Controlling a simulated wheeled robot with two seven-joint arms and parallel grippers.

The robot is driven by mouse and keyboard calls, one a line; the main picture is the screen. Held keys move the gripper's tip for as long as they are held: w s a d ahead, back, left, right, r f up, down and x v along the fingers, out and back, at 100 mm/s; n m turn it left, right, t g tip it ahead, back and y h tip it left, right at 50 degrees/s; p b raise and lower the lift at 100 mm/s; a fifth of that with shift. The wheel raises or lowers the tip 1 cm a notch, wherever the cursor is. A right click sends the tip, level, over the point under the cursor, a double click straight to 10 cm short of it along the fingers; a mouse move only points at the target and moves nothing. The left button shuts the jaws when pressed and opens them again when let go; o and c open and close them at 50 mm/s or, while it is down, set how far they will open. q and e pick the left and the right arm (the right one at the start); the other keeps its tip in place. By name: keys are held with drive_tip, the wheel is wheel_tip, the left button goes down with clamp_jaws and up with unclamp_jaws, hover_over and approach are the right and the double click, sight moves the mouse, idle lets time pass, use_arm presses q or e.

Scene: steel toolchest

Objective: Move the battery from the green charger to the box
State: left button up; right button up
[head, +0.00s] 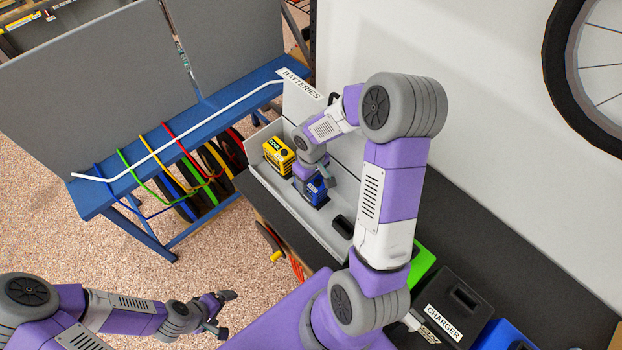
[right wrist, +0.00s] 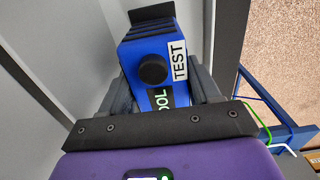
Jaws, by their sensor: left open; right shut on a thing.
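The battery is blue with black parts and a TEST label (right wrist: 178,60); in the head view it shows as a blue block (head: 314,196) low inside the white box (head: 296,212) marked BATTERIES. My right gripper (head: 309,183) is shut on it from above, with a finger on each side in the right wrist view (right wrist: 160,92). I cannot tell whether it touches the box floor. The green charger (head: 424,262) is partly hidden behind my right arm, so its slot cannot be seen. My left gripper (head: 223,313) is open and empty over the floor, at lower left.
A yellow battery (head: 278,154) stands in the box on the far side of the blue one, and a black one (head: 343,227) lies at the near end. A black charger (head: 456,301) and a blue charger (head: 503,337) stand at right. The dark worktop (head: 510,255) behind them is clear.

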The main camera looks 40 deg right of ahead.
drive_tip(key=shift+f, duration=0.15)
drive_tip(key=o, duration=1.6)
wheel_tip(320, 180, up, 8)
drive_tip(key=shift+f+p, duration=0.1)
drive_tip(key=shift+p, duration=0.45)
